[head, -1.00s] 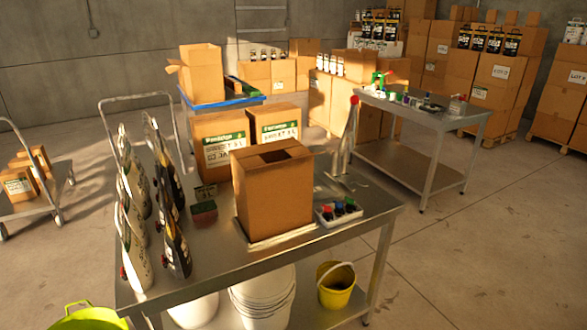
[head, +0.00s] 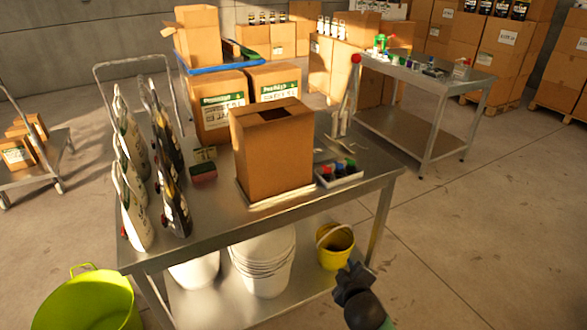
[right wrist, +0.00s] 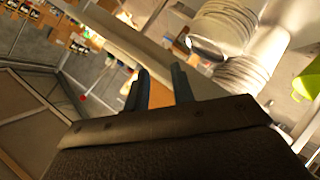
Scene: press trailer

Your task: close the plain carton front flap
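The plain carton (head: 272,150) stands upright on the steel table (head: 345,205), near its middle. Its top shows a dark rectangular opening between brown flap panels; I cannot clearly tell how the front flap lies. My right gripper (head: 355,278) is low in front of the table's front edge, right of the carton and well apart from it. In the right wrist view its two dark fingers (right wrist: 160,88) stand apart with nothing between them. The carton is not clearly seen in that view. My left gripper is not in view.
Several bottles (head: 135,190) stand at the table's left end. A white tray of small coloured-cap bottles (head: 338,175) sits right of the carton, a dark red block (head: 203,172) left of it. Labelled cartons (head: 218,105) stand behind. A yellow bucket (head: 335,246) is on the lower shelf.

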